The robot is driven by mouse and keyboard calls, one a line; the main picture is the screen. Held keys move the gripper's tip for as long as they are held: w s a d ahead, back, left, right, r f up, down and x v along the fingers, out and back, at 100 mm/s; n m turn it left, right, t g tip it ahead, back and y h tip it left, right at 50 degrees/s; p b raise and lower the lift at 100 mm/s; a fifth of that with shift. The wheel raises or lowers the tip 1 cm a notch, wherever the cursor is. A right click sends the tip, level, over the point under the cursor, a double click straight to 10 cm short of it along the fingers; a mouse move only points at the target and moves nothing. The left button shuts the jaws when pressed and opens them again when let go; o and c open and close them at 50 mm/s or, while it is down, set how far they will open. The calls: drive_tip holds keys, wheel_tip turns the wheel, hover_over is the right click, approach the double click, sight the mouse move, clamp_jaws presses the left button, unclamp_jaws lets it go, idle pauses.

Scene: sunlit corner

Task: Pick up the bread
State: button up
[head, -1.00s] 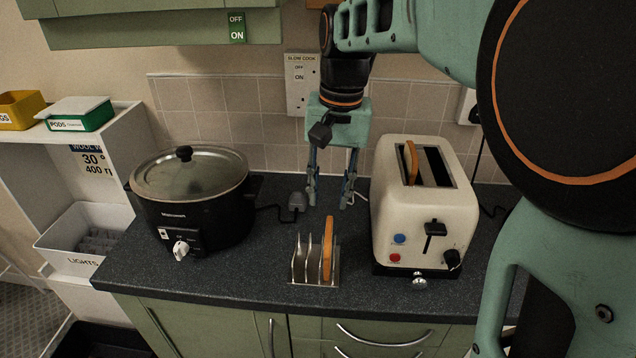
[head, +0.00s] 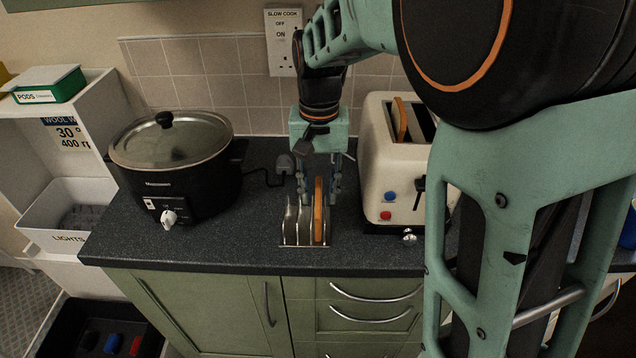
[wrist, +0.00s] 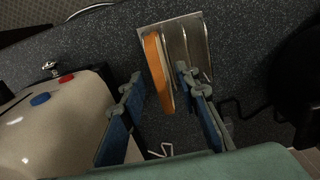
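A slice of bread (head: 318,212) with an orange-brown crust stands upright in the right slot of a metal toast rack (head: 290,240) on the dark counter. My gripper (head: 318,200) points down just behind and above the rack. In the wrist view my gripper (wrist: 157,90) is open, with one blue finger on each side of the bread (wrist: 158,75). The bread's near end reaches between the fingers, and I see gaps beside it. Whether a finger touches the rack (wrist: 190,45) cannot be told. Another slice (head: 400,120) sits in the toaster.
The cream toaster (head: 385,165) stands close to the right of the rack, with its knobs facing front. A black slow cooker (head: 190,190) with a lid stands to the left. A cable lies behind the rack. The counter (head: 215,240) is clear in front of the slow cooker.

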drive_tip(key=shift+f, duration=0.8)
drive_tip(key=shift+c, duration=0.4)
clamp_jaws()
drive_tip(key=shift+r, duration=0.15)
